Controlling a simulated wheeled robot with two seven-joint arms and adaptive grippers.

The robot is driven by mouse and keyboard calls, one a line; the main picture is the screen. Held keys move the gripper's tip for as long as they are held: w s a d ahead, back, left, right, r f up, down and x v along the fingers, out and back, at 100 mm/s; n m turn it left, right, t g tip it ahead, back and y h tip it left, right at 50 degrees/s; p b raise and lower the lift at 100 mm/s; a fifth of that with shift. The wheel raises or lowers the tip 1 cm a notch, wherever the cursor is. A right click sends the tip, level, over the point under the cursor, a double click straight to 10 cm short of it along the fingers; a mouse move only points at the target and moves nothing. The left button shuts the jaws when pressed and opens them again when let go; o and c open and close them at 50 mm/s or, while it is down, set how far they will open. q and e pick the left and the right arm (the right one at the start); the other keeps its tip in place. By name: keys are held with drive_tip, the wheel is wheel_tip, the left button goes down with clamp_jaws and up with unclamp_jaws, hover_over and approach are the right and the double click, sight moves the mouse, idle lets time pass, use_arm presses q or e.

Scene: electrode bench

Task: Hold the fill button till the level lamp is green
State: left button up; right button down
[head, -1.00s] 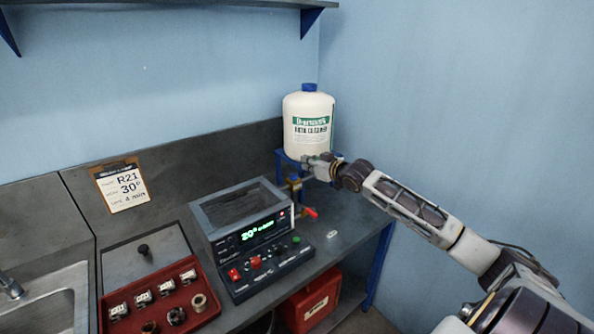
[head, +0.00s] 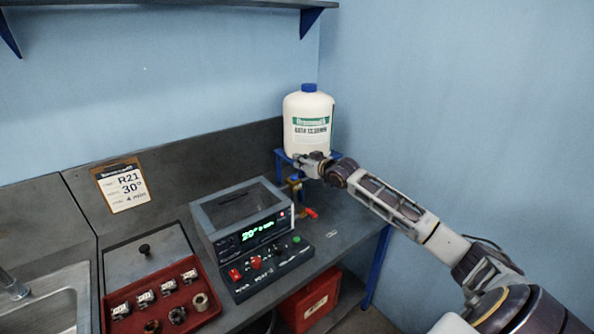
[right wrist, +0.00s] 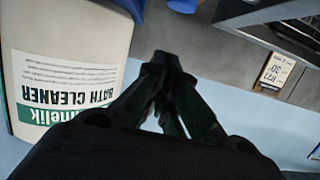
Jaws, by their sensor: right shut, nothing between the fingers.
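The bath unit (head: 243,212) stands on the bench with a lit green display (head: 258,231). A small red light (head: 282,214) glows at the right of its face. Its front panel has a red switch (head: 234,274), a red knob (head: 256,262) and a green button (head: 296,239); I cannot read which control is the fill button. My right gripper (head: 301,159) is shut and empty, in front of the lower part of the white bottle, up and away from the panel. The right wrist view shows its closed fingertips (right wrist: 162,60) beside the bottle. My left gripper is out of view.
A red tray (head: 205,316) of small parts lies left of the unit. A clipboard (head: 122,186) leans at the back; a red box (head: 310,302) sits under the bench.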

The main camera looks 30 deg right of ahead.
sight(294, 177)
drive_tip(key=shift+w+a, duration=0.1)
drive_tip(key=shift+w, duration=0.5)
drive_tip(key=shift+f, duration=0.4)
drive_tip(key=shift+f+p, duration=0.55)
drive_tip(key=shift+f, duration=1.2)
